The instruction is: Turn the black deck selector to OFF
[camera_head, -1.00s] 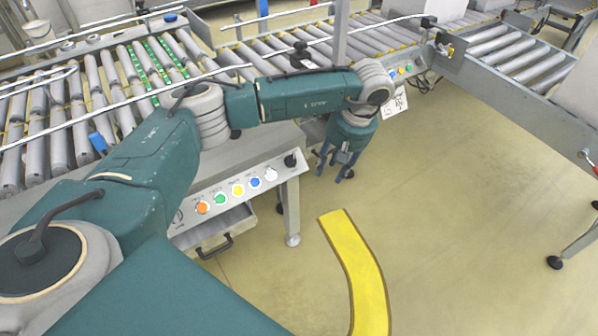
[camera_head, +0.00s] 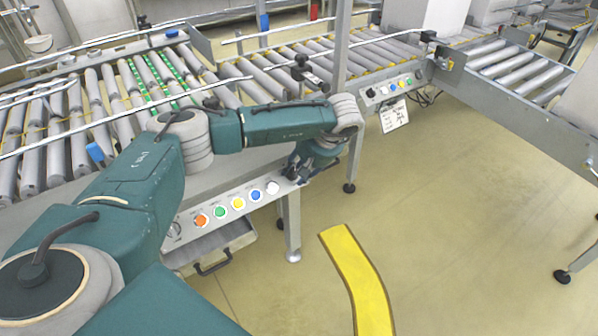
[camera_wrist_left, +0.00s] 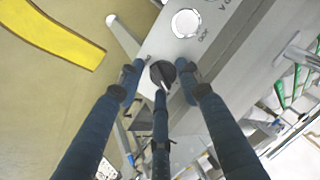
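The black deck selector (camera_wrist_left: 162,72) is a round knob on the grey control panel (camera_wrist_left: 219,48). In the left wrist view it sits between the tips of my left gripper (camera_wrist_left: 161,84), with one finger on each side and a third below. The fingers look spread, with small gaps to the knob; whether any finger touches it is unclear. In the head view my left gripper (camera_head: 304,167) is at the panel's right end and largely hides the selector. My right gripper is not in view.
A white button (camera_wrist_left: 186,23) is beside the selector, with blue (camera_head: 255,195), yellow (camera_head: 238,203), green (camera_head: 220,211) and orange (camera_head: 202,220) buttons farther left. Roller conveyors (camera_head: 110,85) lie behind the panel. A yellow floor stripe (camera_head: 357,276) crosses open floor in front.

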